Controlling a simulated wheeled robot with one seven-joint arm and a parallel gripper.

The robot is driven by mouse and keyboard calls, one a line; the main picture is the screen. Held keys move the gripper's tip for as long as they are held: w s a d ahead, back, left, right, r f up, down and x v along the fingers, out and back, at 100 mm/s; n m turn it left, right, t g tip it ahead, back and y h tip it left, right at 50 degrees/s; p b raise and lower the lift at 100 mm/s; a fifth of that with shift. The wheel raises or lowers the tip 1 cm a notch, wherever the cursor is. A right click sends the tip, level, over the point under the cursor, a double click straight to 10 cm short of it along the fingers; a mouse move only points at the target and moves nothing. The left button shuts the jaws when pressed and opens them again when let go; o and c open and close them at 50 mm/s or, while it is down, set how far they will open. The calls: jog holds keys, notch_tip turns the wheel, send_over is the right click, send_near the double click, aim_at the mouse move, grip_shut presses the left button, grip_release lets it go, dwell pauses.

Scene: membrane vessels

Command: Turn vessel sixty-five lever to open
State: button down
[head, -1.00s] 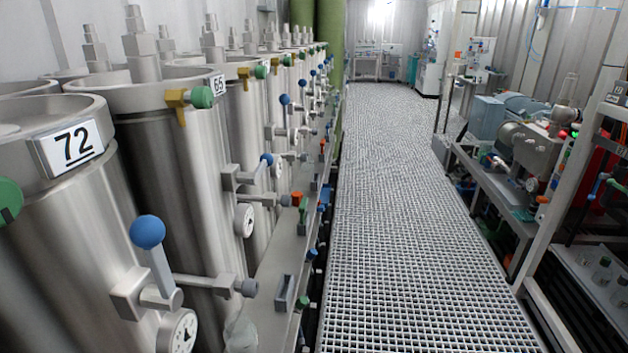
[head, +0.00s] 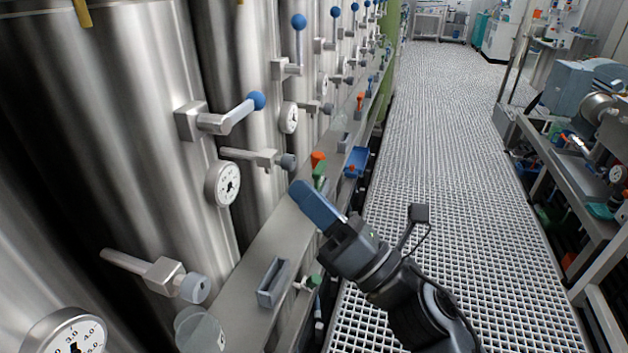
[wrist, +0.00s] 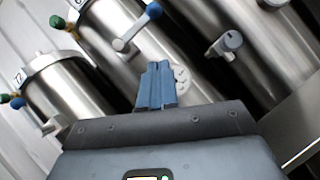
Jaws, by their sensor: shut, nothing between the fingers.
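The vessel sixty-five lever is the near one with a blue ball (head: 256,100). Its grey arm (head: 238,116) sticks out sideways from a square block (head: 190,121) on the steel vessel (head: 125,90). It appears to be the lever with the blue ball (wrist: 154,11) in the wrist view, beside a partly cut-off number plate. My gripper (head: 300,188) is shut and empty, over the ledge, to the right of and below the lever, apart from it. In the wrist view its blue fingers (wrist: 157,66) are together, below the lever. The number plate is out of the head view.
A round gauge (head: 223,183) and a horizontal pipe with a valve (head: 265,158) sit below the lever. Farther levers, such as one with a blue ball (head: 299,21), stand upright. The ledge (head: 250,255) carries small fittings. The grated walkway (head: 450,180) is clear.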

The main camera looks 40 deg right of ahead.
jog(key=w+r+p, duration=0.4)
jog(key=w+r, duration=0.2)
jog(key=w, duration=0.2)
jog(key=shift+w+a+r+p, duration=0.25)
jog(key=shift+a+r+p, duration=0.1)
jog(key=shift+r, duration=0.05)
jog(key=shift+w+d+r+n+y+b, duration=0.15)
jog(key=shift+r+n+y+b, duration=0.2)
jog(key=shift+n+y+b, duration=0.45)
jog(key=n+y+b, duration=0.1)
jog(key=n, duration=0.1)
jog(key=r+n+y+b, duration=0.1)
jog(key=n+y+b, duration=0.1)
jog(key=n, duration=0.1)
jog(key=shift+d+r+g, duration=0.15)
jog(key=shift+d+g, duration=0.05)
jog(key=shift+g, duration=0.1)
notch_tip(320, 180, up, 8)
jog(key=n+g+y+b, duration=0.8)
jog(key=n+g+b, duration=0.6)
jog(key=n, duration=1)
send_over(260, 105)
jog(key=s+a+b, duration=0.1)
jog(key=s+a, duration=0.2)
jog(key=s, duration=0.1)
jog(key=shift+d+t, duration=0.25)
jog(key=shift+t, duration=0.15)
